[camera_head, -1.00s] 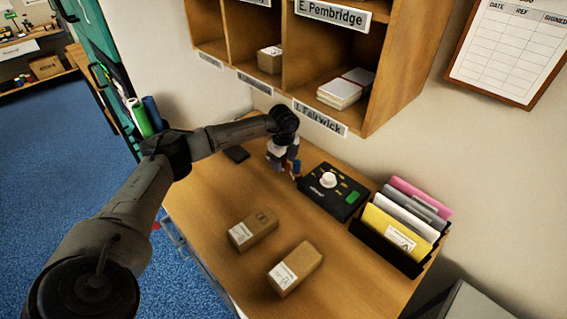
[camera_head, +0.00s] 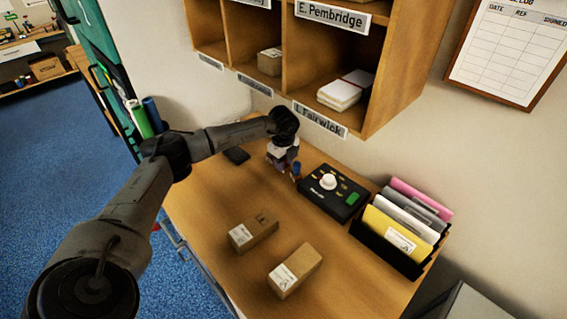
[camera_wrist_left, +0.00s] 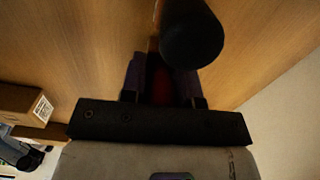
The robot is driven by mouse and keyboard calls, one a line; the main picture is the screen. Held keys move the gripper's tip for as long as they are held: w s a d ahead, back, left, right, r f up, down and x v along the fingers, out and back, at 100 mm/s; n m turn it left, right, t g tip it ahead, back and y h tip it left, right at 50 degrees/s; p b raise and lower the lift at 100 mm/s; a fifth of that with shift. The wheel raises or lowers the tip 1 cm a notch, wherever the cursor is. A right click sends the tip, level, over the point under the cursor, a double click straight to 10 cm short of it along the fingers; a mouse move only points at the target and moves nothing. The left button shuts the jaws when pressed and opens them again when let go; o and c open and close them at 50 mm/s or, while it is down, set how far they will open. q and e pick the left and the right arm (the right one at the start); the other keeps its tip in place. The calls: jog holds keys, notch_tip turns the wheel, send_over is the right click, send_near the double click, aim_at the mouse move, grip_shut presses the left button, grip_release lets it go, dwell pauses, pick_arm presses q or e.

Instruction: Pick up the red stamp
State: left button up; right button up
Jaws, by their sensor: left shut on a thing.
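My left gripper (camera_head: 284,163) is low over the back of the wooden desk, left of the black device. In the left wrist view its two fingers (camera_wrist_left: 161,88) are shut on a red thing, the red stamp (camera_wrist_left: 160,84), seen as a dark red strip between them. The rest of the stamp is hidden by the fingers and by shadow. A dark rounded cylinder (camera_wrist_left: 191,34) stands close beyond the fingertips. In the head view a small blue item (camera_head: 296,168) is just right of the gripper. My right gripper is not in view.
A black device with a white knob (camera_head: 328,181) is close right of the gripper. Two cartons (camera_head: 253,232) (camera_head: 295,270) lie in front. A file rack (camera_head: 385,250) stands at right. Wooden pigeonholes (camera_head: 405,70) hang above. A dark pad (camera_head: 237,155) lies left.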

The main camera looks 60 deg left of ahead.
pick_arm(q)
jog(key=shift+r, duration=0.15)
jog(key=shift+s+r, duration=0.2)
notch_tip(320, 180, up, 6)
jog(key=shift+r, duration=0.2)
jog(key=s+d+b, duration=0.1)
jog(key=s+d, duration=0.1)
jog(key=s, duration=0.7)
jog(key=s+d+b, duration=0.1)
jog(key=s+d, duration=0.1)
jog(key=s, duration=0.8)
jog(key=shift+d, duration=0.25)
jog(key=shift+f, duration=0.1)
jog(key=o, duration=0.4)
jog(key=shift+c, duration=1.2)
